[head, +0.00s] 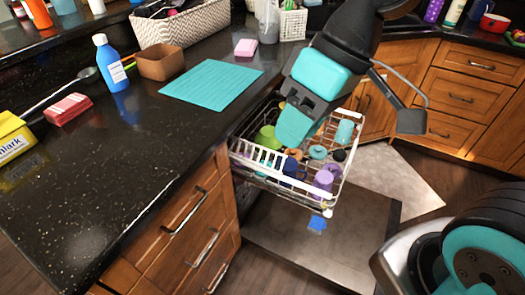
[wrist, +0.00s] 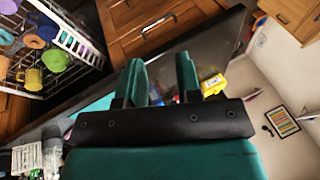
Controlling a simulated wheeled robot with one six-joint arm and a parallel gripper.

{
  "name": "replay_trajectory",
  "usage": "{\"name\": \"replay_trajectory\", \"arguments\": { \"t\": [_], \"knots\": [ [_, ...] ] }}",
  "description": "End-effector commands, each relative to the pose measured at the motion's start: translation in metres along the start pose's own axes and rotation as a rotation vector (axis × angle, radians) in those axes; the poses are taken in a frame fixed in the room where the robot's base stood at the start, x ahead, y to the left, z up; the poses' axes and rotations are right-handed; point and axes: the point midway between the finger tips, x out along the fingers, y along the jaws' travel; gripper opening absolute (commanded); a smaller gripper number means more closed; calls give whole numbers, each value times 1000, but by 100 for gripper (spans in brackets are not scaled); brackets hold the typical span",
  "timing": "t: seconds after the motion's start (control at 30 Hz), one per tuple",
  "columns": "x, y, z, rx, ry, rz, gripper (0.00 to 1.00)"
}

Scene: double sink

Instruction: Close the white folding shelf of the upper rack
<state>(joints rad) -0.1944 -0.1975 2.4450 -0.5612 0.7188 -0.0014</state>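The upper rack (head: 335,188) is a white wire rack pulled out from under the counter, filled with colourful cups. A white slatted piece along its left side (head: 257,153) looks like the folding shelf. Its exact angle is hard to tell. A slatted white piece (wrist: 77,43) also shows at the upper left of the wrist view, beside the cups. My gripper (head: 292,125) is above the back part of the rack in the head view and hides some of it. In the wrist view its two teal fingers (wrist: 160,76) are apart with nothing between them.
The open dishwasher door (head: 310,240) lies low beneath the rack. The dark counter at left holds a teal mat (head: 211,82), a blue bottle (head: 110,63), a brown box (head: 160,62) and a woven basket (head: 180,24). Wooden drawers (head: 180,225) stand left of the rack.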

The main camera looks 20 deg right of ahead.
Motion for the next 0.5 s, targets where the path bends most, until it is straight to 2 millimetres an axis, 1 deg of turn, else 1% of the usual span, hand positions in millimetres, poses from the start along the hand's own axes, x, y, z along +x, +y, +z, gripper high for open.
{"name": "replay_trajectory", "arguments": {
  "t": [0.03, 0.07, 0.1, 0.17, 0.2, 0.27, 0.3, 0.37, 0.4, 0.47, 0.5],
  "knots": [
    [27, 26, -16, 18, 18, -22, 32],
    [35, 40, -29, 23, 34, -39, 32],
    [47, 61, -46, 29, 59, -63, 32],
    [64, 98, -70, 38, 101, -98, 32],
    [76, 124, -83, 42, 130, -123, 32],
    [92, 167, -98, 47, 175, -155, 32],
    [104, 196, -105, 49, 206, -175, 32],
    [121, 242, -111, 52, 253, -204, 32],
    [132, 272, -112, 52, 286, -221, 32],
    [147, 313, -108, 51, 330, -243, 32],
    [156, 338, -104, 49, 357, -255, 32]
  ]
}}
